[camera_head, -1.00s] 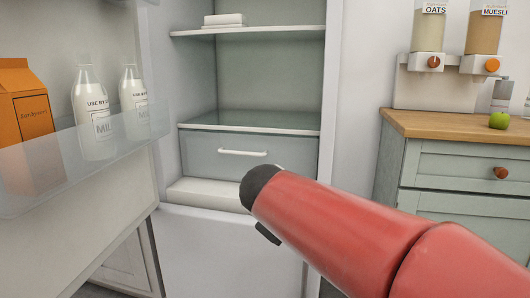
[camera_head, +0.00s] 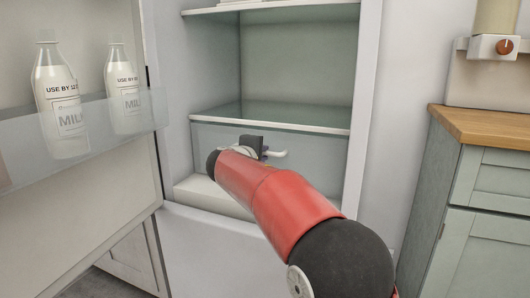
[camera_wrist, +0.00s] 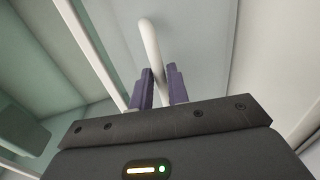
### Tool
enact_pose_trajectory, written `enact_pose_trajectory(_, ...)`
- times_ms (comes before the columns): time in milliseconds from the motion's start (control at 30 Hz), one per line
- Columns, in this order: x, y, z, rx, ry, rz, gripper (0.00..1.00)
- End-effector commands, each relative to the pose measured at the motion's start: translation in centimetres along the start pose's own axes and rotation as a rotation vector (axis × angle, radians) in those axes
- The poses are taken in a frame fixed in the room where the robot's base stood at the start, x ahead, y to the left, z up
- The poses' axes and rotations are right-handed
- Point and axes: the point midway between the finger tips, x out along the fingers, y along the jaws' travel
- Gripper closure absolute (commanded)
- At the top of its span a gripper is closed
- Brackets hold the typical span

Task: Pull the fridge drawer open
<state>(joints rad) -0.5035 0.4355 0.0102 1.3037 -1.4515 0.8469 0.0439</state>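The fridge drawer (camera_head: 215,137) is a grey-green front under a shelf inside the open fridge, and it looks pushed in. Its white bar handle (camera_head: 277,153) is partly hidden behind my gripper (camera_head: 262,146). In the wrist view the handle (camera_wrist: 149,40) runs down between the two dark purple fingers of my gripper (camera_wrist: 159,86). The fingers are close together, with the handle filling the narrow gap, so they look shut on it. My arm hides part of the drawer's lower front.
The open fridge door on the left carries milk bottles (camera_head: 60,100) behind a clear rail (camera_head: 90,125). A white shelf (camera_head: 275,122) lies just above the drawer. A green cabinet with a wooden top (camera_head: 485,125) stands to the right.

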Motion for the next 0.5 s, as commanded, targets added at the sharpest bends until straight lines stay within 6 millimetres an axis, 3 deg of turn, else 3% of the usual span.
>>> enact_pose_trajectory(133, 1.31, 0.02, 0.03, 0.0, -0.001, -0.001, 0.83)
enact_pose_trajectory(433, 1.61, -0.03, 0.02, 0.0, 0.0, -0.001, 0.83)
enact_pose_trajectory(500, 1.61, -0.03, 0.03, 0.0, 0.0, -0.001, 0.91)
